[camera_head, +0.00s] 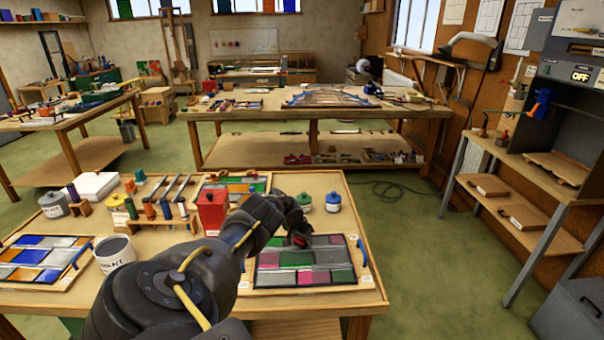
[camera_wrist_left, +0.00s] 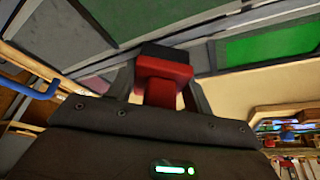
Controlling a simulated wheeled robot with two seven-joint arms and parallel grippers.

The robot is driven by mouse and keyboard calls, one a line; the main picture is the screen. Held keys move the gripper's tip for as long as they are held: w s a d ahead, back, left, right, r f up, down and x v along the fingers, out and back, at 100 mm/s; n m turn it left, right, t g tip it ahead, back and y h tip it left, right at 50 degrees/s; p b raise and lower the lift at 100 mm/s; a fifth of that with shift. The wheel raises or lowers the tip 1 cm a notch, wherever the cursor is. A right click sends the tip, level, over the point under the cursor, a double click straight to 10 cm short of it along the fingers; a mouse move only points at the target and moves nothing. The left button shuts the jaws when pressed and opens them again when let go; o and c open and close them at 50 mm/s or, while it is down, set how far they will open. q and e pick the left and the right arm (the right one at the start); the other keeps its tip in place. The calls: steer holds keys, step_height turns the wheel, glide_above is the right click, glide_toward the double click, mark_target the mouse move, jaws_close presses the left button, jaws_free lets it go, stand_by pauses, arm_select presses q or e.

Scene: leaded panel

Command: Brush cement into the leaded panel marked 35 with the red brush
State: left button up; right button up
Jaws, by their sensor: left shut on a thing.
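My left gripper (camera_head: 297,232) is shut on the red brush (camera_wrist_left: 165,82), which shows only as a small red bit in the head view (camera_head: 299,241). The brush's dark head (camera_wrist_left: 172,51) is against or just off the face of a leaded panel (camera_head: 305,277); I cannot tell if they touch. This panel has green, pink, grey and purple panes in a wooden frame and lies at the table's right front. It also fills the upper wrist view (camera_wrist_left: 245,50). My right gripper is not in view.
A second panel (camera_head: 38,262) lies at the left and a third (camera_head: 228,190) at the back. A blue handle (camera_head: 363,254) rises at the panel's right.

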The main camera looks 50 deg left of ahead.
mark_target(302, 244)
arm_select(q)
steer(key=shift+s, duration=0.1)
stand_by(0.3)
steer(key=shift+s+d+r+p, duration=0.2)
steer(key=shift+p, duration=0.65)
steer(key=shift+s+d+p, duration=0.35)
steer(key=shift+d+p, duration=0.2)
steer(key=shift+p, duration=0.2)
steer(key=shift+s+d+f+b, duration=0.15)
steer(key=shift+d+f+b, duration=0.05)
steer(key=shift+f+b, duration=0.25)
steer(key=shift+s+d, duration=0.15)
steer(key=shift+d, duration=0.1)
steer(key=shift+s+d+r, duration=0.25)
steer(key=shift+s+d, duration=0.3)
steer(key=shift+d, duration=0.15)
steer(key=shift+s+d+p, duration=0.35)
steer(key=shift+d+p, duration=0.1)
steer(key=shift+d, duration=0.15)
steer(key=shift+f, duration=0.1)
